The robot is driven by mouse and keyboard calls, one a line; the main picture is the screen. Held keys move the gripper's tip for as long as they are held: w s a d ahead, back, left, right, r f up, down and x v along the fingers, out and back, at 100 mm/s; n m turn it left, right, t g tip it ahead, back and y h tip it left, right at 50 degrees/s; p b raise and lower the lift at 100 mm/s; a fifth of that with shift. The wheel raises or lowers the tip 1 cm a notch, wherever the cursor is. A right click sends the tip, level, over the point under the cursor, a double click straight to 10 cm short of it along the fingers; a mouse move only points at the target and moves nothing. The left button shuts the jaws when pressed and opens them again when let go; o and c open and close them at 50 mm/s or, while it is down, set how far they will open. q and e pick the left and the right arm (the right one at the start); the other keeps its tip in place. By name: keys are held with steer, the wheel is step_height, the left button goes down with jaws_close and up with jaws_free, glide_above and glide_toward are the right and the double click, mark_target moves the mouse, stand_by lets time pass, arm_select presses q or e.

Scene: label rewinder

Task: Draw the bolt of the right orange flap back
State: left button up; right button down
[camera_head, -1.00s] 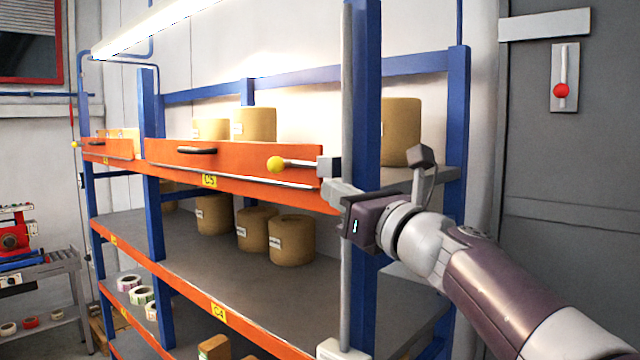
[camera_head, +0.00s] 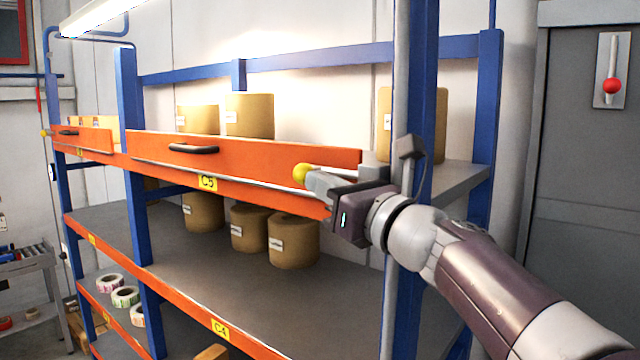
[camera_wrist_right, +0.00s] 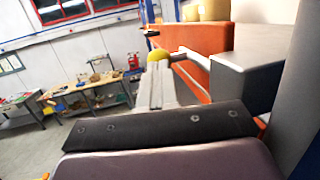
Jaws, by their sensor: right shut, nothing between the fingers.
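The right orange flap (camera_head: 250,152) stands upright along the front of the upper shelf, with a dark handle (camera_head: 193,148). Its bolt is a pale rod (camera_head: 338,170) ending in a yellow ball knob (camera_head: 301,173) near the flap's right end. My left gripper is out of view.
A blue post (camera_head: 417,60) with a grey upright rises just behind my right wrist. Brown rolls (camera_head: 250,115) stand on the shelf behind the flap, others on the shelf below. A left orange flap (camera_head: 85,138) has its own yellow knob. Space in front of the rack looks clear.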

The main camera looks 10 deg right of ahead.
mark_target(302, 183)
steer(key=w+a, duration=0.1)
steer(key=w, duration=0.1)
steer(key=w+a+b, duration=0.1)
steer(key=a, duration=0.1)
steer(key=shift+w, duration=0.4)
steer(key=shift+s+d+r, duration=0.1)
steer(key=shift+s+d, duration=0.05)
steer(key=shift+s, duration=0.1)
steer(key=shift+w, duration=0.1)
